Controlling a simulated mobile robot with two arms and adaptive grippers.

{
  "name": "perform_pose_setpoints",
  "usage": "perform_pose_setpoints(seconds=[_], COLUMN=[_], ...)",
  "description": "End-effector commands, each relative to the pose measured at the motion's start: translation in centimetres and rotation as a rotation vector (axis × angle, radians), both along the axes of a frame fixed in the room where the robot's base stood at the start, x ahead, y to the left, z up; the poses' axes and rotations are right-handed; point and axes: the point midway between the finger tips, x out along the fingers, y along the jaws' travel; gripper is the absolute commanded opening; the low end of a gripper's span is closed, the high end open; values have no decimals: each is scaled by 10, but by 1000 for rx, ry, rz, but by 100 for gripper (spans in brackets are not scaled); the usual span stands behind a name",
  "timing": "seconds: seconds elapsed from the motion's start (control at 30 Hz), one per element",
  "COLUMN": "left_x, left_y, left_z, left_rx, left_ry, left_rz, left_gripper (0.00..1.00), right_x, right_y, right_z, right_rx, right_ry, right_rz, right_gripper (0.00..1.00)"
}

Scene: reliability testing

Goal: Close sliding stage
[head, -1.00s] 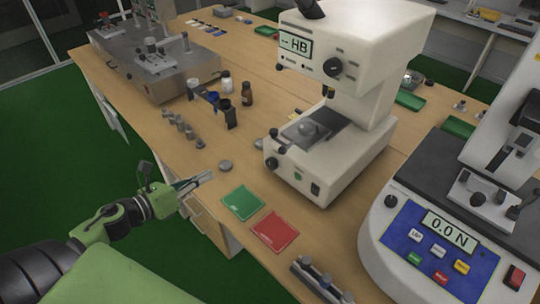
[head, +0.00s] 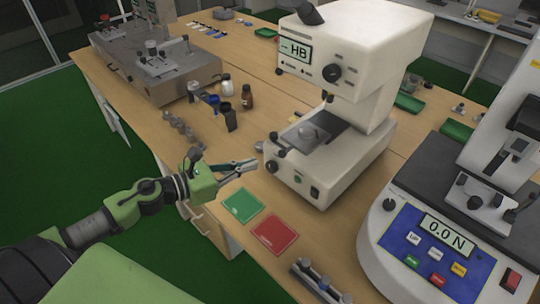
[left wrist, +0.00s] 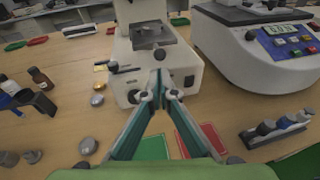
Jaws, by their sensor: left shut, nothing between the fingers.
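The sliding stage is a dark flat plate (head: 325,134) on the base of the white HB hardness tester (head: 312,185), with a round grey piece (head: 310,135) on top. Small dark knobs (head: 272,152) stick out at the base's left side. My left gripper (head: 252,163) is shut and empty, just left of the tester's base and above the table. In the left wrist view the stage (left wrist: 152,34) lies straight ahead, and my fingertips (left wrist: 159,78) point at the base's front. My right gripper is not in view.
A green mat (head: 242,205) and a red mat (head: 274,235) lie in front of the tester. The force tester (head: 425,235) stands at the right. Dark cups, bottles (head: 247,97) and small metal pieces stand at the left.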

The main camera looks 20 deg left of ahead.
Motion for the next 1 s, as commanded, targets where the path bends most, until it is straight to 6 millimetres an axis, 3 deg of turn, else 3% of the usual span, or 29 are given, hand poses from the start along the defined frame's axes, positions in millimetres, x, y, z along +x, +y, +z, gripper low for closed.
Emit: perform_pose_setpoints(seconds=[0.53,1.0], left_x=[51,59], left_y=[-30,-36], left_z=[-8,-14], left_rx=[-2,0], left_ry=[-2,1], left_rz=[1,-1], left_gripper=[0,0], right_x=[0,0], right_y=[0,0], right_z=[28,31], right_rx=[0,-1], right_ry=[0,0], right_rz=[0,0], right_gripper=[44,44])
